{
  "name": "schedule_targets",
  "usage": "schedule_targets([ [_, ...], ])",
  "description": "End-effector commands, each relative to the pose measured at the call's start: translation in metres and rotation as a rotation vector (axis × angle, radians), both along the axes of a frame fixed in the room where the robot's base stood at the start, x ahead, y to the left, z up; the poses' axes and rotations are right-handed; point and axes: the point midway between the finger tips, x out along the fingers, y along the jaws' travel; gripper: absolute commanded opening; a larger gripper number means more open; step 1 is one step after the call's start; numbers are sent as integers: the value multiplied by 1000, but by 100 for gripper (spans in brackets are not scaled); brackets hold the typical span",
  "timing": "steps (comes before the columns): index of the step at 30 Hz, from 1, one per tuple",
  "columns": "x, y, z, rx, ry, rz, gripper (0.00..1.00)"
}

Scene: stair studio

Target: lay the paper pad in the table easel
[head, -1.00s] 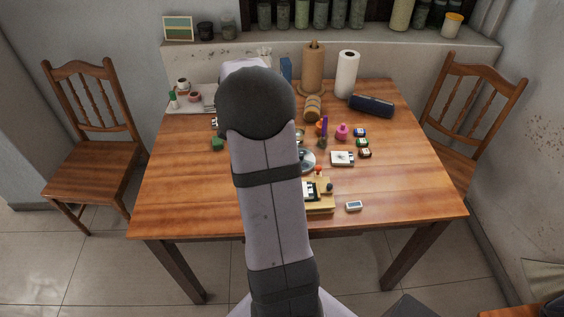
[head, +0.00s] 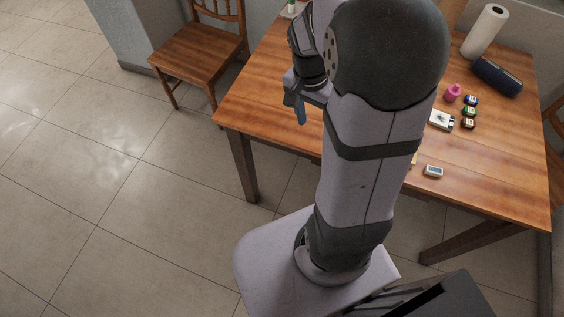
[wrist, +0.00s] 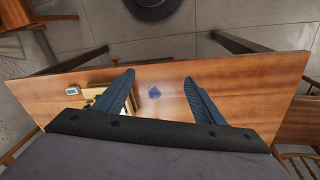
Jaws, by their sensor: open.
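My gripper (head: 300,112) hangs over the left part of the table in the head view, mostly beside my own arm. In the wrist view my gripper (wrist: 160,77) has its two blue fingers wide apart. A small blue item or patch (wrist: 154,92) shows on the table between them; I cannot tell what it is. A pale wooden piece (wrist: 94,95), perhaps the table easel, lies partly behind the left finger. I cannot make out the paper pad for certain. A flat white item with a dark edge (head: 440,119) lies on the right of the table.
A small device with a screen (head: 433,171) lies near the table's front edge. Small jars (head: 469,111), a pink bottle (head: 453,92), a dark blue roll (head: 497,77) and a paper towel roll (head: 484,32) stand or lie at the right. A chair (head: 203,50) stands at the left.

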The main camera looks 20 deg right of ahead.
Motion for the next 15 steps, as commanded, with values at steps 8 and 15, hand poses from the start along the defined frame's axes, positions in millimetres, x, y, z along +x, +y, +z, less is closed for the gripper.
schedule_targets([
  [8, -38, 89, -13, 127, 4, 716, 63],
  [15, -60, 119, -21, 168, -1, 1029, 63],
])
